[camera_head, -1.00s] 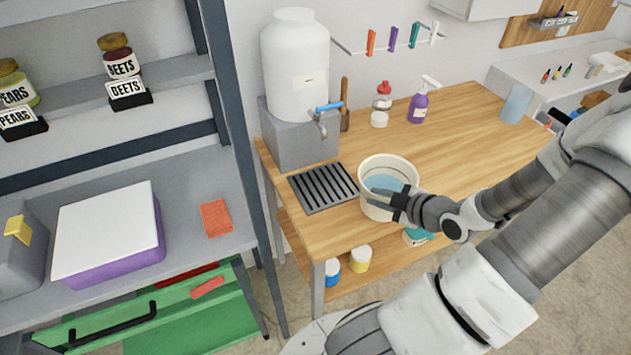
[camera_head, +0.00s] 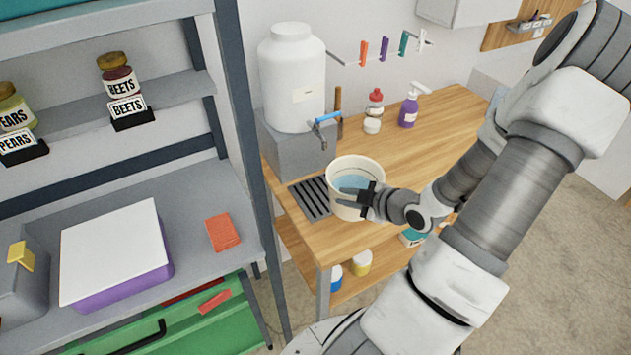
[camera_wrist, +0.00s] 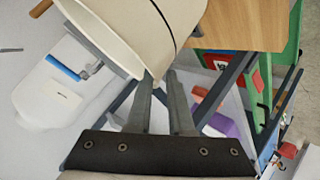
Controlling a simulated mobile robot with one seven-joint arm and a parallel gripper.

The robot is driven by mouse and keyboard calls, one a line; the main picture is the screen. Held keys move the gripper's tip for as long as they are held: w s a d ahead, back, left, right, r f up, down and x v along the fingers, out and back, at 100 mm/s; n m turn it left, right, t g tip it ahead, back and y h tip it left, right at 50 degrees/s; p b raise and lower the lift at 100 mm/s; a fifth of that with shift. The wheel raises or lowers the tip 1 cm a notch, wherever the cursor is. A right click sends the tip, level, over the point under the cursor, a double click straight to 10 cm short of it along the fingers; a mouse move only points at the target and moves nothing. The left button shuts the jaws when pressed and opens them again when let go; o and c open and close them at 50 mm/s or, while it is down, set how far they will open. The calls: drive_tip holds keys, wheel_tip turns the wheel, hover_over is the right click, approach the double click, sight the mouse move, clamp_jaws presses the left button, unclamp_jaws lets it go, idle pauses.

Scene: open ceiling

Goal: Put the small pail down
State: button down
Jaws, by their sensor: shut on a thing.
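The small pail (camera_head: 343,206) is cream-coloured and holds light-blue liquid. In the head view it is upright at the front of the wooden worktop (camera_head: 415,165), overlapping the right part of the black drip grate (camera_head: 309,199). I cannot tell whether its base touches the surface. My gripper (camera_head: 362,195) is shut on the pail's near right wall, at the rim. In the wrist view my two fingers (camera_wrist: 160,95) reach the pail's rim, and the pail (camera_wrist: 155,25) fills the top. Its base is hidden there.
A white dispenser (camera_head: 291,80) with a blue-handled tap (camera_head: 328,118) stands behind the grate. The worktop right of the pail is clear. A grey shelf unit (camera_head: 245,120) stands close on the left.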

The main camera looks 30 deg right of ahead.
drive_tip(key=w+a+f+p, duration=0.1)
drive_tip(key=w+f, duration=0.2)
drive_tip(key=w, duration=0.8)
drive_tip(key=shift+w+a+f, duration=0.15)
drive_tip(key=shift+w+a, duration=0.2)
drive_tip(key=shift+a, duration=0.05)
drive_tip(key=shift+f, duration=0.1)
drive_tip(key=c, duration=0.8)
unclamp_jaws()
drive_tip(key=shift+s+f, duration=0.1)
drive_tip(key=v, duration=1.2)
drive_tip(key=shift+a, duration=0.1)
